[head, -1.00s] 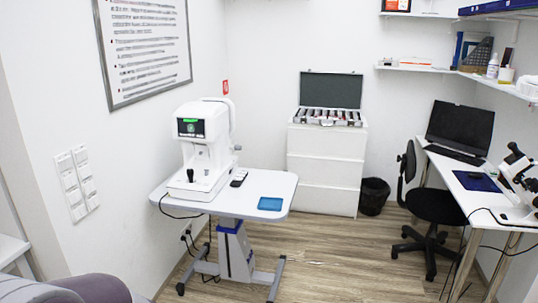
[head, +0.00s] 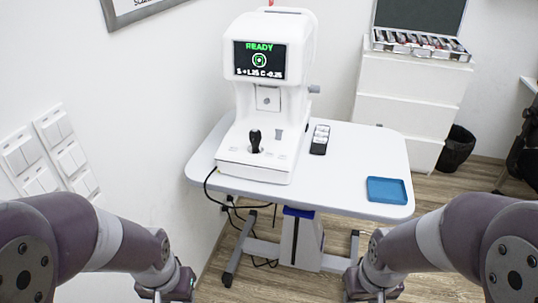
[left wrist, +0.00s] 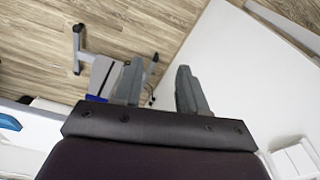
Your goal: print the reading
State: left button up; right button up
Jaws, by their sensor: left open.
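A white eye-measuring machine (head: 262,100) stands on the white table (head: 350,165). Its screen (head: 259,60) shows green "READY", a round green mark and a small line that looks like "S +1.25 C -0.25". A black joystick (head: 255,141) and a small grey piece (head: 278,135) are on its base. No paper shows. My left gripper (head: 166,292) is low in front of the table, apart from the machine; its fingers stand open and empty in the left wrist view (left wrist: 160,88). My right gripper (head: 376,294) is low at the right, its fingers too cut off to judge.
A dark keypad with white buttons (head: 320,139) lies right of the machine, and a blue tray (head: 386,190) at the table's right. Cables hang at the table's left edge. Wall switches (head: 62,150) are at the left, white drawers (head: 409,97) and a black bin (head: 457,149) behind.

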pick_arm(q)
jog(key=shift+s, duration=0.25)
jog(key=c, duration=0.5)
grip_shut()
jog(key=shift+w, duration=0.25)
jog(key=shift+s, duration=0.1)
dwell(0.4)
